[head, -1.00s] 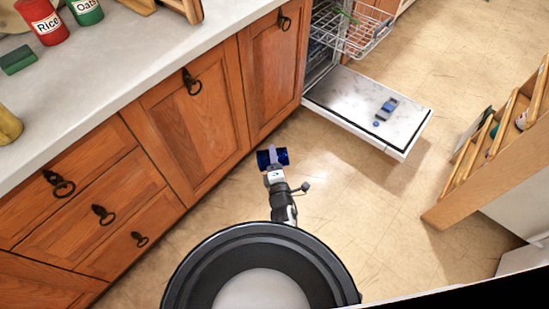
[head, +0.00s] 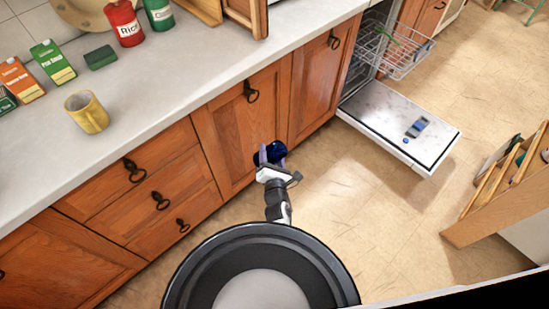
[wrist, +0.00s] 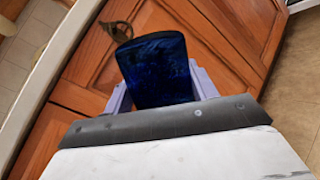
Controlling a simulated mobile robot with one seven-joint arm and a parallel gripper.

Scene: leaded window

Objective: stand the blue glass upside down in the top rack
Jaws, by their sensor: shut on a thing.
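The dark blue glass (head: 271,152) is held in my gripper (head: 264,160), in front of the wooden cabinet doors in the head view. In the wrist view the glass (wrist: 158,70) sits between the two pale purple fingers of my gripper (wrist: 157,88), which is shut on it. I cannot tell which way up the glass is. The top rack (head: 392,50) is a wire rack pulled out of the dishwasher at the upper right, well apart from my gripper. Something green lies in it.
The dishwasher door (head: 385,112) is folded down, with a small blue and grey item on it. A counter with a yellow mug (head: 87,112), cartons and canisters runs along the left. A wooden shelf (head: 500,190) stands at the right. The floor between is clear.

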